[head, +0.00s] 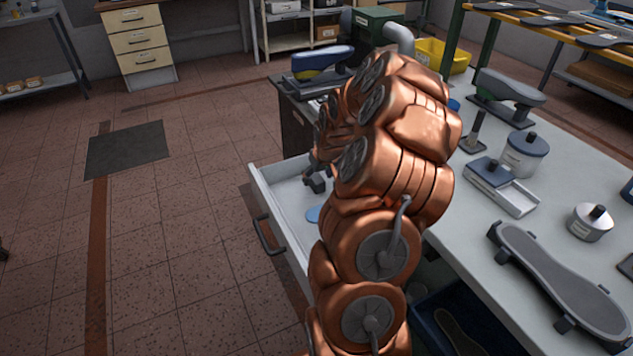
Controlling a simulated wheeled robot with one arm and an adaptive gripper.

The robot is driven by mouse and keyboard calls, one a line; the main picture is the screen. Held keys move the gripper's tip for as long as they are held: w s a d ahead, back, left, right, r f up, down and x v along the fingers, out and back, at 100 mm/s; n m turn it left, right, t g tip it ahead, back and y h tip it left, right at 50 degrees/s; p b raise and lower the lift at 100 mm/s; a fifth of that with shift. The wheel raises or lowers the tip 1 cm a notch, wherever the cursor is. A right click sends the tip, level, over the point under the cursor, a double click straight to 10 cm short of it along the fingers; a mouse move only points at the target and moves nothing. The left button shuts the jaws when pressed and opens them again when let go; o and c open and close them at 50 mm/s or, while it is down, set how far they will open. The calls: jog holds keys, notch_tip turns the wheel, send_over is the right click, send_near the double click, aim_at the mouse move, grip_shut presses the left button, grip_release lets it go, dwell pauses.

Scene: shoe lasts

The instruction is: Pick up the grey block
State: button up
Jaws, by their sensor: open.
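My copper-coloured arm fills the middle of the head view. My gripper (315,182) shows only in part beyond the arm, as dark fingers over the open white drawer (277,190). Its fingers look apart, and I see nothing held between them. I cannot pick out a grey block for certain. My arm hides much of the drawer and part of the bench.
The grey bench (470,222) on the right holds a shoe-sole plate (560,280), a lidded pot (525,153), a small silver pot (590,221) and a blue-grey block on a tray (500,186). A blue crate (428,337) sits below. The tiled floor at left is mostly clear.

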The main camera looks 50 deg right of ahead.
jog(key=shift+x, duration=0.9)
jog(key=c, duration=1.3)
jog(key=shift+o, duration=0.2)
jog(key=shift+r+b, duration=0.3)
jog(key=shift+r, duration=1.5)
jog(key=s+a+b, duration=0.1)
jog(key=s+a, duration=0.1)
jog(key=s, duration=0.2)
jog(key=s+a+r+b, duration=0.1)
jog(key=s+a, duration=0.2)
jog(key=s, duration=0.2)
jog(key=s+a+b, duration=0.1)
jog(key=s+a, duration=0.2)
jog(key=s, duration=0.1)
jog(key=shift+s+r, duration=0.25)
jog(key=shift+s, duration=0.15)
